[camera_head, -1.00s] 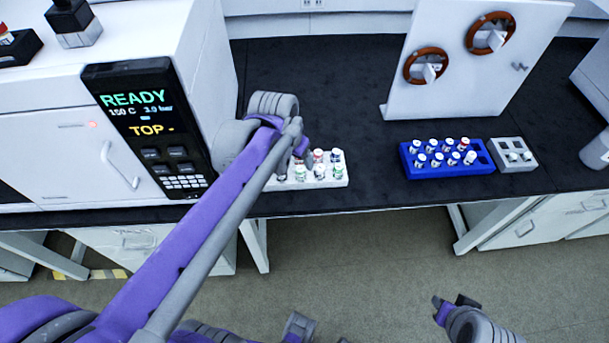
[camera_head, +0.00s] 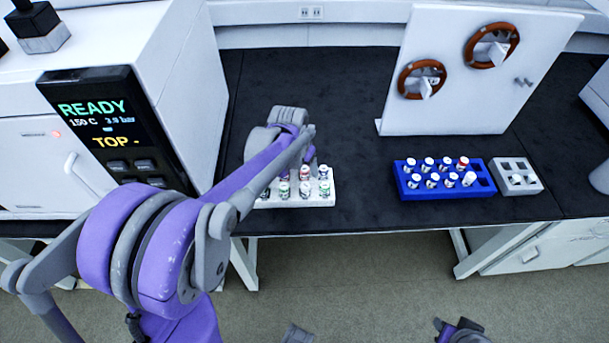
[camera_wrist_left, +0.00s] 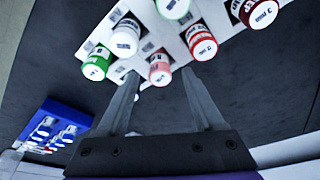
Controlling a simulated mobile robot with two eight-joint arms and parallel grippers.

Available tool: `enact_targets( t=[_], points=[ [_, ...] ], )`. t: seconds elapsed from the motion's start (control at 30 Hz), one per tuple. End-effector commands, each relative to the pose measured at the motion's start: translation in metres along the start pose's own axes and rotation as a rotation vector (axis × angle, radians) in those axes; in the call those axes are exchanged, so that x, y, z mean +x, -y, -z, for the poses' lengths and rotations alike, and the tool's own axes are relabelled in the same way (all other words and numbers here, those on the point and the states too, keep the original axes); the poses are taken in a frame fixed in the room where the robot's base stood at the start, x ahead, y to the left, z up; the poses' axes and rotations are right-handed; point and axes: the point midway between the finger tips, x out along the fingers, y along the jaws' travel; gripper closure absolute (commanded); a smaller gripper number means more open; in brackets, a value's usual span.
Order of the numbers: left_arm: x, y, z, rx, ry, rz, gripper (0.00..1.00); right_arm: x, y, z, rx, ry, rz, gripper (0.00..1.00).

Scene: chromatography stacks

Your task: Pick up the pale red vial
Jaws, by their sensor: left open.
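The pale red vial (camera_wrist_left: 160,68) stands in the white rack (camera_wrist_left: 147,35) in the left wrist view, with a pale pink cap. My left gripper (camera_wrist_left: 158,80) is open, with one fingertip on each side of this vial in the picture. Whether the fingers touch it I cannot tell. In the head view my left gripper (camera_head: 303,148) is over the back of the white rack (camera_head: 321,201), and I cannot make out the pale red vial there. My right gripper is not clearly in view.
In the wrist view a red-capped vial (camera_wrist_left: 201,43), a white-capped vial (camera_wrist_left: 125,38) and a green-capped vial (camera_wrist_left: 96,63) stand close by. A blue rack (camera_head: 408,190) with several vials, a grey rack (camera_head: 534,186) and an upright white panel (camera_head: 440,115) are to the right.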

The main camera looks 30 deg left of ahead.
Motion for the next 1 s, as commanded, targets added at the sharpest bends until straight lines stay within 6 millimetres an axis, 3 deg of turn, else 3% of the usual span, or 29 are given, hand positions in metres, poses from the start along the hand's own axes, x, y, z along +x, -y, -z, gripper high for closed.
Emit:
enact_targets(
  t=[0.13, 0.4, 0.77, 1.0],
  points=[
    [0.016, 0.001, 0.000, 0.000, 0.000, 0.000, 0.31, 0.002, 0.000, -0.001, 0.000, 0.001, 0.000, 0.70],
    [0.018, 0.001, -0.001, 0.000, 0.000, 0.000, 0.33, 0.002, 0.000, -0.001, 0.000, 0.001, 0.000, 0.70],
    [0.018, 0.001, -0.001, 0.000, 0.000, 0.000, 0.98, 0.002, 0.000, -0.001, 0.000, 0.001, 0.000, 0.70],
    [0.018, 0.001, -0.001, 0.000, 0.000, 0.000, 1.00, 0.002, 0.000, -0.001, 0.000, 0.001, 0.000, 0.70]
  ],
)
